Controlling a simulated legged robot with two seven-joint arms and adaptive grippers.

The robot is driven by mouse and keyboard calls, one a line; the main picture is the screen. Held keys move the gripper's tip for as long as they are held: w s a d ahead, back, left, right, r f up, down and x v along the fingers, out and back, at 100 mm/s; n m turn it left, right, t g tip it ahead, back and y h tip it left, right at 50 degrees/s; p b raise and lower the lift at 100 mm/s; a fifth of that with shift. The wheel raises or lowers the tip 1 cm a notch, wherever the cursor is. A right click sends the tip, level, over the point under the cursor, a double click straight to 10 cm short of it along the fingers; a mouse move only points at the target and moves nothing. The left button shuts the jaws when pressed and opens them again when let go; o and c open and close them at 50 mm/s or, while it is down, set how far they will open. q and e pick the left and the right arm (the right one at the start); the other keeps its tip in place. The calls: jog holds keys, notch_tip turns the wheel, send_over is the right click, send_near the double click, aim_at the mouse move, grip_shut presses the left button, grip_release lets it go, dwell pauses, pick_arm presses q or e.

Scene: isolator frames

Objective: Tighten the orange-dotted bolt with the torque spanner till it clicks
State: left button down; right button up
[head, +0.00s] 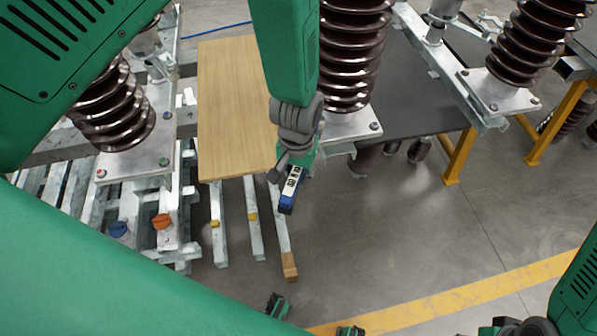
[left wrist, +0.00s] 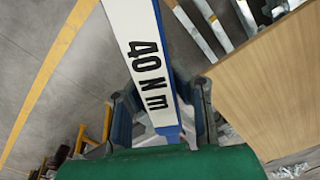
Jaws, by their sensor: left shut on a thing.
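My left gripper (head: 296,160) is shut on the torque spanner (head: 291,187), which is blue with a white face. The spanner hangs over the grey floor, just right of the wooden board. In the left wrist view the spanner (left wrist: 150,65) runs up from between the fingers and reads "40 N m". I cannot make out an orange-dotted bolt for sure. On the left insulator's base plate (head: 135,163), one bolt has a reddish dot (head: 101,174) and another a green dot (head: 165,162).
A wooden board (head: 235,105) lies beside the left insulator (head: 115,110). An orange knob (head: 162,221) and a blue knob (head: 118,229) sit on the left frame. Another ribbed insulator (head: 352,55) stands behind my left arm. The floor (head: 400,230) at the right centre is clear.

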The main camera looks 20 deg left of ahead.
pick_arm(q)
jog(key=shift+f+b, duration=0.6)
jog(key=shift+f, duration=0.35)
jog(key=shift+a, duration=0.1)
dwell(0.4)
jog(key=w+a+m, duration=0.3)
jog(key=a+m, duration=0.3)
jog(key=a, duration=0.1)
jog(key=w+a+m, duration=0.4)
jog(key=a+m, duration=0.2)
jog(key=a, duration=0.1)
jog(key=shift+p, duration=0.3)
dwell(0.3)
jog(key=shift+a, duration=0.1)
